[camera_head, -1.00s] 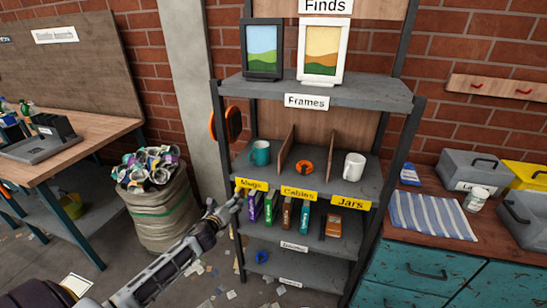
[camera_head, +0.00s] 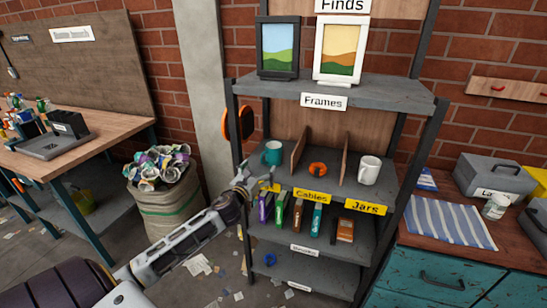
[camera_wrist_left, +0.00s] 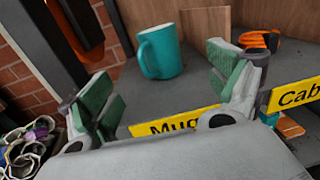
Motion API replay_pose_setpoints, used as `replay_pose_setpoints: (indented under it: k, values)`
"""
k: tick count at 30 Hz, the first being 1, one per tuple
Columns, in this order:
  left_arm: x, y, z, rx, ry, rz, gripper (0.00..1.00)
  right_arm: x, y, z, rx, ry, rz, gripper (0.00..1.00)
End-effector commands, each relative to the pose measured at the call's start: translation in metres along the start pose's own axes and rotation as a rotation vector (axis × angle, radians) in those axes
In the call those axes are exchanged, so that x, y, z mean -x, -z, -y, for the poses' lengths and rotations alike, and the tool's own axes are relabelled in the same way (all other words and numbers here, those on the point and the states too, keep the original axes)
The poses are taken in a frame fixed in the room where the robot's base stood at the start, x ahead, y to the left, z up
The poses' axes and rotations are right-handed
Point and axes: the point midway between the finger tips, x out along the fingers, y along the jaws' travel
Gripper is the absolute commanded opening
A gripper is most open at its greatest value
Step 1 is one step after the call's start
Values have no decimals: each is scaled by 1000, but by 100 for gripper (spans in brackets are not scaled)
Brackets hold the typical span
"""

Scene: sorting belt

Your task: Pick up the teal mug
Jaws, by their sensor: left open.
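The teal mug (camera_head: 273,153) stands upright in the left compartment of the middle shelf. In the left wrist view the mug (camera_wrist_left: 166,53) is beyond the fingers, between them, with its handle towards the left. My left gripper (camera_head: 254,178) is at the front edge of that shelf, just short of the mug and apart from it. Its fingers (camera_wrist_left: 165,90) are open and empty. The yellow Mugs label (camera_wrist_left: 175,122) on the shelf edge lies below the fingers and is partly covered by them. My right gripper is not in view.
A dark rack post (camera_head: 235,127) is at left. Several books (camera_head: 281,208) stand on the shelf below. A full sack (camera_head: 168,205) stands left.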

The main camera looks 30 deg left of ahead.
Motion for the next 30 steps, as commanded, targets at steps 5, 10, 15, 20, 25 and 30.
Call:
replay_pose_setpoints:
  k: [5,10,15,20,25,30]
  values:
    - [0,0,0,-3,1,1,91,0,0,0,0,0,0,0]
    - [0,0,0,-3,1,0,91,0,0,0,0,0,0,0]
    - [-4,0,0,-2,0,0,91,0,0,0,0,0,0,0]
    - [-12,0,0,-2,0,0,91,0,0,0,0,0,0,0]
    - [-23,0,0,-2,0,1,91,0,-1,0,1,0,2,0]
    - [-34,0,0,-1,1,0,91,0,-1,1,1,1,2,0]
